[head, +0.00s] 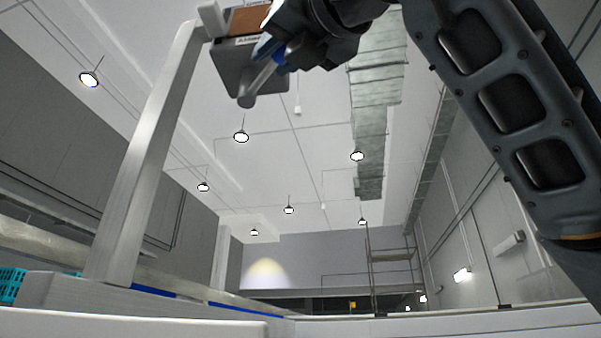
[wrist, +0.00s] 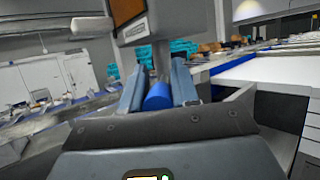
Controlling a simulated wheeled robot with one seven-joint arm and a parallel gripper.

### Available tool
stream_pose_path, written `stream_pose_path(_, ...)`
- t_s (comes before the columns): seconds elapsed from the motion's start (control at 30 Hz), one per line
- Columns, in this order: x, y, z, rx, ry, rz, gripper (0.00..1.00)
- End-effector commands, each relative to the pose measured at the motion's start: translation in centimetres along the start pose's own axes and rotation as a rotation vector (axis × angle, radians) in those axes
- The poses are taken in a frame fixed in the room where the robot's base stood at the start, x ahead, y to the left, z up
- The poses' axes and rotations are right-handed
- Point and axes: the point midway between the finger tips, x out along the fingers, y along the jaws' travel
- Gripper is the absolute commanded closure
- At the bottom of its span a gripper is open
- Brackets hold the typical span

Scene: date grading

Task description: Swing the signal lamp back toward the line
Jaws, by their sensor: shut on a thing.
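The signal lamp (head: 238,68) is a grey box with a brown-orange panel and a small label, at the top of a pale post (head: 150,160) in the head view. In the wrist view the lamp (wrist: 175,22) fills the top middle, its orange panel toward the left. A handle with a blue grip (wrist: 158,97) hangs below it. My gripper (wrist: 160,88) is shut on this blue grip, one finger on each side. In the head view my gripper (head: 280,52) is at the lamp's right side and hides part of it.
In the wrist view a long white-topped line (wrist: 260,68) runs off to the right, with teal crates (wrist: 182,47) and brown heaps behind the lamp. A white rail (head: 130,325) crosses the bottom of the head view. Open air lies right of the post.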

Motion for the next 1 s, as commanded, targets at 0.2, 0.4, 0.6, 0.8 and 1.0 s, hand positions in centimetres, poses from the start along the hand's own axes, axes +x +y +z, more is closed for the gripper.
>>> stream_pose_path(0.2,0.01,0.24,-0.48,-0.021,0.006,-0.051,1.0)
stream_pose_path(0.4,0.03,0.13,-0.3,-0.031,0.006,-0.081,1.0)
stream_pose_path(0.6,0.02,0.12,-0.2,-0.035,0.005,-0.087,1.0)
stream_pose_path(0.8,0.0,0.16,-0.19,-0.037,0.004,-0.086,1.0)
stream_pose_path(1.0,-0.02,0.16,-0.12,-0.036,0.003,-0.086,0.54)
